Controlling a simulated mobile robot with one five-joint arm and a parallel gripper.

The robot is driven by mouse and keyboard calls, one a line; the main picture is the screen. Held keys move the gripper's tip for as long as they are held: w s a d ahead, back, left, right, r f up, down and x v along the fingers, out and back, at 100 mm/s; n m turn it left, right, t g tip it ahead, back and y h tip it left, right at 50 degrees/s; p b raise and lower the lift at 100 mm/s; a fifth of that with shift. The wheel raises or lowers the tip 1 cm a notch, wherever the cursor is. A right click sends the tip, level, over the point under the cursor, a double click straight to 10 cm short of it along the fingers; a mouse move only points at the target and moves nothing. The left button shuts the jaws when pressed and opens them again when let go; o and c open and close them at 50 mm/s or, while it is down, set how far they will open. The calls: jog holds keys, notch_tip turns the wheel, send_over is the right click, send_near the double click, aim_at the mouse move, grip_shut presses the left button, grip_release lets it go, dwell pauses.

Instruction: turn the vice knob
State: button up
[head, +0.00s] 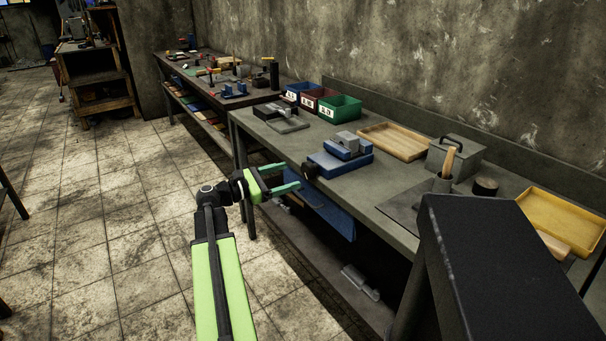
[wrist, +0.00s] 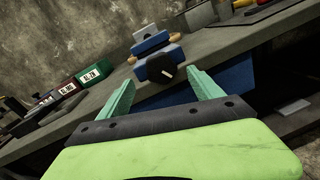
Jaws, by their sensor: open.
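The vice (head: 345,163) is blue with grey jaws and stands on the grey workbench near its front edge. Its round black knob (head: 309,170) faces the aisle at the vice's front end. In the wrist view the knob (wrist: 161,67) carries a pale pointer mark, and the blue vice (wrist: 152,45) is behind it. My gripper (head: 290,177) is open and empty, in front of the bench edge, with its green fingers pointing at the knob. In the wrist view the fingertips (wrist: 161,78) lie left and right of the knob and appear short of it.
The grey bench (head: 395,220) has a wooden tray (head: 394,141), a grey lidded box (head: 454,157) and a yellow tray (head: 563,221) to the right. Blue, red and green bins (head: 341,108) stand behind left. A blue panel (head: 328,211) hangs below the bench top.

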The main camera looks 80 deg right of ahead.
aim_at(305, 171)
jog(key=x, duration=0.6)
jog(key=shift+s+d, duration=0.2)
jog(key=c, duration=1.4)
jog(key=shift+o, duration=0.2)
jog(key=shift+m+p, duration=0.35)
jog(key=shift+m, duration=0.85)
jog(key=m, duration=0.3)
jog(key=shift+a+t, duration=0.1)
jog(key=shift+t, duration=0.2)
jog(key=o, duration=1.4)
jog(key=shift+c, duration=0.2)
